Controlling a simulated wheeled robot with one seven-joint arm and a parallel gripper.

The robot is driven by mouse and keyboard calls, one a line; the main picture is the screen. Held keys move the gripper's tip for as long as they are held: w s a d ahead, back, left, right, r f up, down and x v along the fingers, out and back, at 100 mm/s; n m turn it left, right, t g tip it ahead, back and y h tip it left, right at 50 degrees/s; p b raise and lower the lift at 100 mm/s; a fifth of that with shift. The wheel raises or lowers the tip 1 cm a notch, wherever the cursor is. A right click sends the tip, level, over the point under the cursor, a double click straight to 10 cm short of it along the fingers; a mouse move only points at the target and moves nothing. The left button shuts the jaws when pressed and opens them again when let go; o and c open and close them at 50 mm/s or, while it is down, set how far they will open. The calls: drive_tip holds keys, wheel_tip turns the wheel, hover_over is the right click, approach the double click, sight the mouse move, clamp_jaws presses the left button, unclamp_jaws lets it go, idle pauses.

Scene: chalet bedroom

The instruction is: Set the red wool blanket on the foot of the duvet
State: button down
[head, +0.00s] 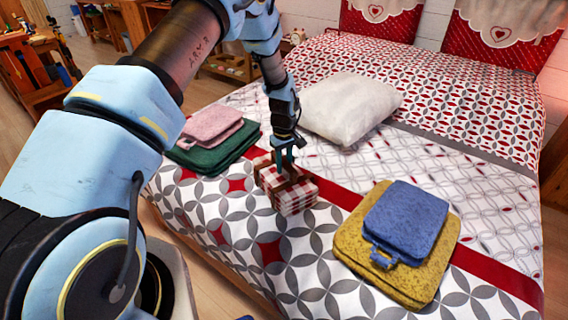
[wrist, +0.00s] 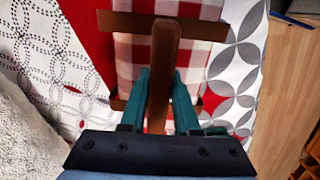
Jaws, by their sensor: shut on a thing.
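The red wool blanket (head: 291,197) shows as a folded red-and-white checked bundle with brown straps and a brown handle (wrist: 164,60). It is at the foot part of the patterned duvet (head: 330,244), by the red stripe. I cannot tell whether it rests on the duvet or hangs just above it. My gripper (head: 284,163) points down over the blanket. In the wrist view its two teal fingers (wrist: 161,92) are shut on the handle, one on each side. The checked cloth (wrist: 187,55) shows beyond the handle; my gripper hides part of the bundle.
A pink folded cloth (head: 211,124) lies on a green one (head: 215,158) to the left. A blue folded piece (head: 407,217) lies on a yellow one (head: 426,285) to the right. A white pillow (head: 350,106) lies behind. Bare duvet lies in front of the blanket.

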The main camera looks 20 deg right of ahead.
drive_tip(key=c, duration=0.6)
unclamp_jaws()
drive_tip(key=shift+f, duration=0.1)
drive_tip(key=shift+c, duration=0.2)
wheel_tip(320, 180, up, 12)
drive_tip(key=b, duration=0.4)
drive_tip(key=a+r+m, duration=0.1)
drive_tip(key=a+r, duration=0.3)
drive_tip(key=a, duration=0.5)
drive_tip(key=a+r, duration=0.4)
drive_tip(key=a, duration=0.6)
drive_tip(key=s+a+r, duration=0.1)
drive_tip(key=s+a, duration=0.4)
drive_tip(key=a, duration=0.3)
drive_tip(key=s+a+r+m+t, duration=0.1)
drive_tip(key=s+a+r, duration=0.1)
drive_tip(key=s+a, duration=0.4)
drive_tip(key=a, duration=0.3)
drive_tip(key=shift+s+a+r+m+t, duration=0.25)
drive_tip(key=shift+s+m+t, duration=0.05)
